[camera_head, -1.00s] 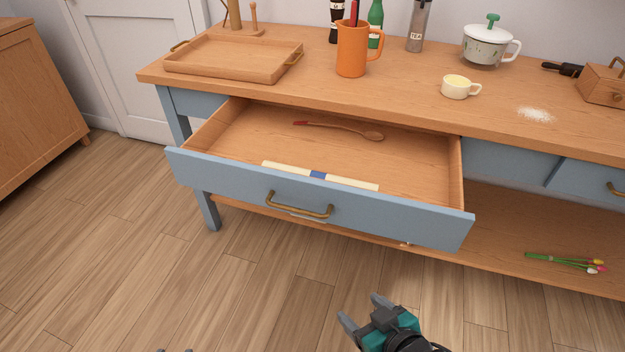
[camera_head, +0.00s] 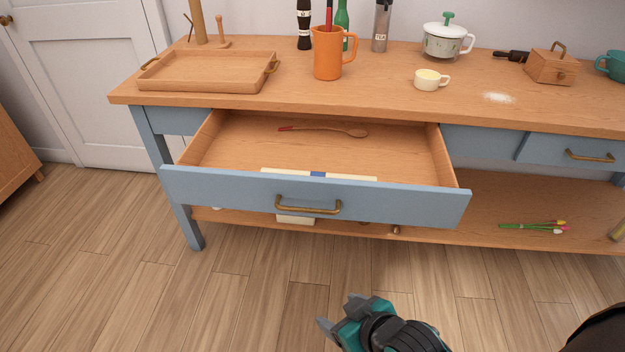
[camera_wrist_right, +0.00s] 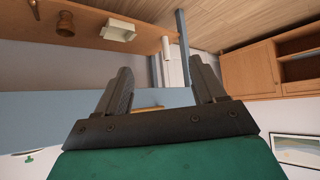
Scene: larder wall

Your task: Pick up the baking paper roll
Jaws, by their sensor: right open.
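The baking paper roll (camera_head: 318,174), a thin cream roll with a blue band round its middle, lies in the open drawer (camera_head: 230,152) just behind the drawer's front. Its lower side is hidden by the front panel. My right gripper (camera_head: 337,311) is open and empty, over the floor in front of the drawer and apart from it. In the right wrist view its two fingers (camera_wrist_right: 161,66) are spread, with nothing held between them; the roll cannot be made out there. My left gripper is not in view.
A wooden spoon (camera_head: 325,131) lies further back in the drawer. The blue drawer front (camera_head: 400,202) with a brass handle (camera_head: 308,208) stands out from the counter (camera_head: 385,95). An orange jug (camera_head: 328,55) and a wooden tray (camera_head: 205,86) stand above. Flowers (camera_head: 535,228) lie on the lower shelf.

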